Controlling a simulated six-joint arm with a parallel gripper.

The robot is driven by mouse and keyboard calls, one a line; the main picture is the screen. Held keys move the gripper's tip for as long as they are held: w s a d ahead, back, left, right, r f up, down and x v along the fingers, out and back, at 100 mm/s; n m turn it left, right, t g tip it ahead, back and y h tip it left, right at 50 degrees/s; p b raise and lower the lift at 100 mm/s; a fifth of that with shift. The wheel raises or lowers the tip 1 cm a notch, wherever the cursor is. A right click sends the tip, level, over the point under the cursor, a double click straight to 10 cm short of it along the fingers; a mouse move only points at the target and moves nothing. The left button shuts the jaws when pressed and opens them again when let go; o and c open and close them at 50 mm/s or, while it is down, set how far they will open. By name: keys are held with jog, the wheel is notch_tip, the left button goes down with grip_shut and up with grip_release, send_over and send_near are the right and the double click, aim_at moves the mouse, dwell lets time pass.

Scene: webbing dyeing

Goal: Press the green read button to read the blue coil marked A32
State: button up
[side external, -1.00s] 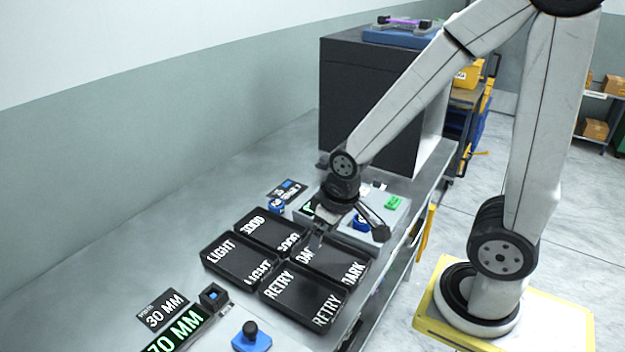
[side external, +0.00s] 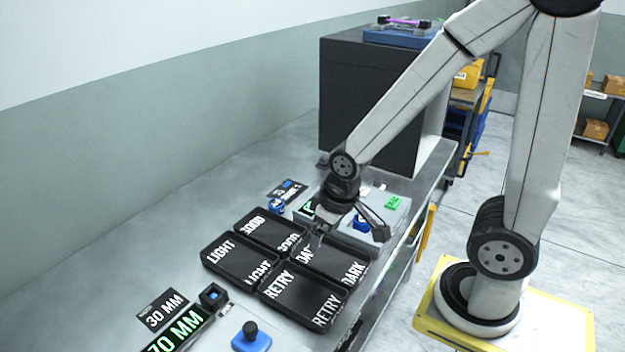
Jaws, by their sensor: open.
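The green read button (side external: 393,202) is on the right part of a light grey reader (side external: 402,217) on the bench. A blue coil (side external: 360,224) sits on the reader, partly hidden by my gripper's finger. Another blue coil (side external: 276,206) is on the bench left of the reader. Their markings are too small to read, so I cannot tell which is A32. My gripper (side external: 348,236) is open with its fingers spread, over the reader's front and the back edge of the DARK tray. It appears empty and is left of the green button.
Black trays marked GOOD (side external: 246,222), LIGHT (side external: 212,250), DARK (side external: 355,284) and RETRY (side external: 300,312) lie in front of the reader. A dark cabinet (side external: 365,100) stands behind it. A 70 MM display (side external: 178,328) and a blue block with a black knob (side external: 252,344) are at the front.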

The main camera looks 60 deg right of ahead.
grip_shut()
dwell(1.5)
